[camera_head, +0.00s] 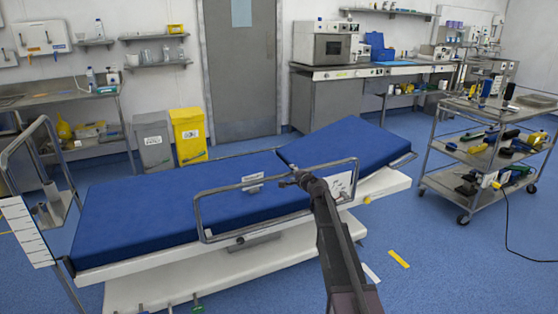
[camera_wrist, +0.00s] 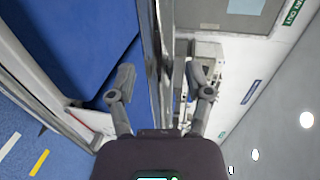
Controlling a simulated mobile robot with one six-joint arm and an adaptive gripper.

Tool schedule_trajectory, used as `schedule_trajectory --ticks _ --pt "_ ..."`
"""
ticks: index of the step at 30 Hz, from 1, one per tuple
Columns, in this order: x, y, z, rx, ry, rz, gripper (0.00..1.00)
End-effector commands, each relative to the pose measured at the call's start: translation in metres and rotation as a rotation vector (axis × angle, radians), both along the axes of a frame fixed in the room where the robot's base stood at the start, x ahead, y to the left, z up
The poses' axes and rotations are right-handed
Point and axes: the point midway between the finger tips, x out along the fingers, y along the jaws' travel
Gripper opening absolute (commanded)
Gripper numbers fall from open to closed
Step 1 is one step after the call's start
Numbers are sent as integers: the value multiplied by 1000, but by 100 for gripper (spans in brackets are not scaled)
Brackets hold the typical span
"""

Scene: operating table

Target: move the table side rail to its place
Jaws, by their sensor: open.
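The table side rail (camera_head: 198,218) is a grey metal frame standing upright along the near long side of the operating table (camera_head: 150,258), which has a blue mattress. My gripper (camera_head: 290,179) is at the rail's top bar, right of its middle. In the wrist view, my gripper (camera_wrist: 160,82) is open, with its two fingers apart. A metal bar of the rail (camera_wrist: 156,50) runs between them. I cannot tell whether either finger touches it. My arm hides part of the rail's right half in the head view.
An instrument trolley (camera_head: 437,145) stands at the right, with a cable on the floor beside it. Grey and yellow bins (camera_head: 188,137) stand behind the table. Blue floor is open at the front right, with a yellow strip (camera_head: 399,259) on it.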

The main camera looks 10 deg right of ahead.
Motion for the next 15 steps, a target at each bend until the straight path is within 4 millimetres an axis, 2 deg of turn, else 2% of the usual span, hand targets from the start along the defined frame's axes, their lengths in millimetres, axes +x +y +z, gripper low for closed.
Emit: schedule_trajectory --ticks 5,8,11,14,15 --pt "-14 3 5 -40 30 39 65" --pt "-31 7 6 -92 70 88 65" --pt "-58 15 1 -171 128 159 65" --pt "-98 25 -15 -287 202 253 65" --pt "-117 30 -25 -343 233 298 65"
